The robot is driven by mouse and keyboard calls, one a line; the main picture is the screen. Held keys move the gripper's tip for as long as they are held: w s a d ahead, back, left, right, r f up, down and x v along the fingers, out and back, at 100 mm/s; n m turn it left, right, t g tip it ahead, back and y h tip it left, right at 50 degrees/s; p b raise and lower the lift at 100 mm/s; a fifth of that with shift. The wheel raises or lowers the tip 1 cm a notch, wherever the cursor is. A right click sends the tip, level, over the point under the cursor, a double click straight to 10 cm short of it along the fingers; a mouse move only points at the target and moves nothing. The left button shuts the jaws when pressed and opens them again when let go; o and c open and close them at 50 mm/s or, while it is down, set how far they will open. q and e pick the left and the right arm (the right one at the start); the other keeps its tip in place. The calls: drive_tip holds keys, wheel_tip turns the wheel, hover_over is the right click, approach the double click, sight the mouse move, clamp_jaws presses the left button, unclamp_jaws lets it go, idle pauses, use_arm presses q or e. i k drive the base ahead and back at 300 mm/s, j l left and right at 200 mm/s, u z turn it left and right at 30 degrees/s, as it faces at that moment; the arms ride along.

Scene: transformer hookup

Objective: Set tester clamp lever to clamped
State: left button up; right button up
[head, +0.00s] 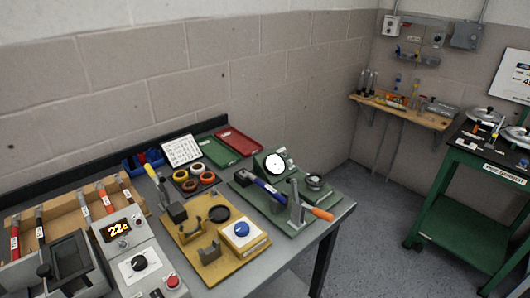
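The tester is a green base plate (262,203) with a round white dial gauge (275,163) on a green housing, at the right end of the grey bench. A grey metal clamp (296,208) stands at its front right. The clamp lever has an orange grip (322,214) that points out to the right, close to level. A blue-handled part (268,189) lies across the plate beside the clamp. I cannot tell whether the clamp presses on anything. Neither of my grippers is in view.
Left of the tester is a yellow fixture (199,261) with a blue knob and a yellow-handled lever (151,173). A grey control box (136,262) reads about 22. Green (221,152) and red (240,141) trays lie behind. A green cart (465,210) stands right, across open floor.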

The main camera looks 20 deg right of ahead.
sight(322, 214)
drive_tip(key=i+l+z, duration=0.1)
drive_tip(key=l, duration=0.25)
drive_tip(key=i+l, duration=0.15)
drive_tip(key=l, duration=0.2)
drive_tip(key=i+l+z, duration=0.15)
drive_tip(key=l, duration=0.2)
drive_tip(key=i+l+z, duration=0.1)
drive_tip(key=l, duration=0.2)
